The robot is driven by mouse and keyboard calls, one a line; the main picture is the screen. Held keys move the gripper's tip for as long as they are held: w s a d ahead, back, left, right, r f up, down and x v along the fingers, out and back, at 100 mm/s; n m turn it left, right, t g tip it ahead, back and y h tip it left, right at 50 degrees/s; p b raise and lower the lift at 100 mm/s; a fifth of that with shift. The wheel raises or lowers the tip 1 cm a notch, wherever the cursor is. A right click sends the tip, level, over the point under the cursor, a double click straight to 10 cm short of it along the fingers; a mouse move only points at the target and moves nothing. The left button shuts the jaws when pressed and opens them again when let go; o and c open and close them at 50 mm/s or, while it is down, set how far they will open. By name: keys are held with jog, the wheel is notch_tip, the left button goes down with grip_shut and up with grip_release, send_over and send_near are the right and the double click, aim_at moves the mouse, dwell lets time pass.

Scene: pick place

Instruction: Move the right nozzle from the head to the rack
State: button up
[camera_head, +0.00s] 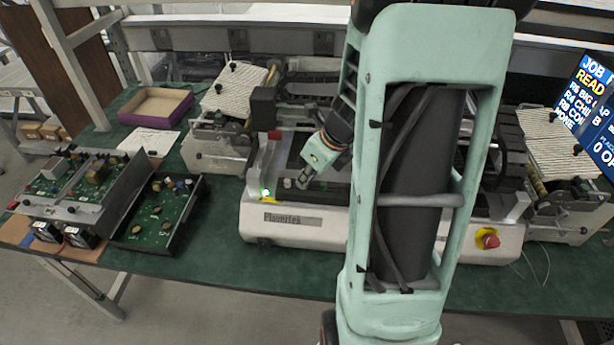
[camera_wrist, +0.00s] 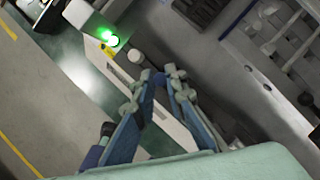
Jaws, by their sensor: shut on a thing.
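My gripper (camera_head: 305,178) reaches down over the front left part of the white pick-and-place machine (camera_head: 350,228). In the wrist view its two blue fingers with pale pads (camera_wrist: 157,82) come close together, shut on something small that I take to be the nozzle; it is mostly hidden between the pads. A small pale round piece (camera_wrist: 135,56) stands just beyond the fingertips, and it also shows left of the gripper in the head view (camera_head: 288,183). I cannot tell whether it is part of the rack. The machine's head is hidden behind my arm or cannot be made out.
A green light (camera_head: 265,192) glows on the machine's left corner. A red stop button (camera_head: 488,239) is at its front right. Feeders (camera_head: 236,85) flank the machine. Open circuit-board boxes (camera_head: 160,208) and a purple tray (camera_head: 157,105) lie on the green bench to the left.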

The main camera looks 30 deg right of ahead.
dwell(0.3)
jog(key=o, duration=0.8)
jog(key=shift+c, duration=0.4)
jog(key=shift+c, duration=1.3)
notch_tip(320, 180, up, 7)
jog(key=p, duration=0.7)
